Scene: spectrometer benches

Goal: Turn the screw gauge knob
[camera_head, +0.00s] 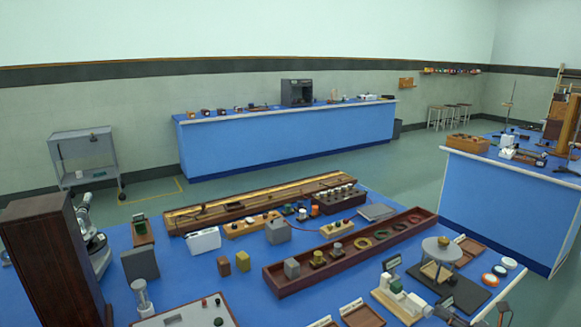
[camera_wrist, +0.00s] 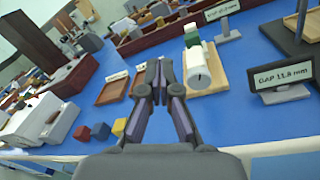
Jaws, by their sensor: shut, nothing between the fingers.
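The screw gauge stands on a light wooden base (camera_wrist: 208,82) in the wrist view. Its knob (camera_wrist: 197,68) is a white cylinder with its round end facing me, and a green part (camera_wrist: 192,38) shows behind it. My gripper (camera_wrist: 156,72) is shut and empty, its fingertips appearing just left of the knob; I see no clear contact. A sign reading "GAP 11.8 mm" (camera_wrist: 284,80) stands to the right. In the head view the gauge's wooden base (camera_head: 386,301) is at the lower right of the near blue bench, with the white knob (camera_head: 413,302) on it.
Small wooden trays (camera_wrist: 113,89) lie left of the gripper. Red, blue and yellow cubes (camera_wrist: 100,131) sit near the bench's front edge. A round-topped stand (camera_head: 442,249) and a long red-brown tray (camera_head: 345,250) are behind the gauge. Some bare blue bench shows right of the gauge.

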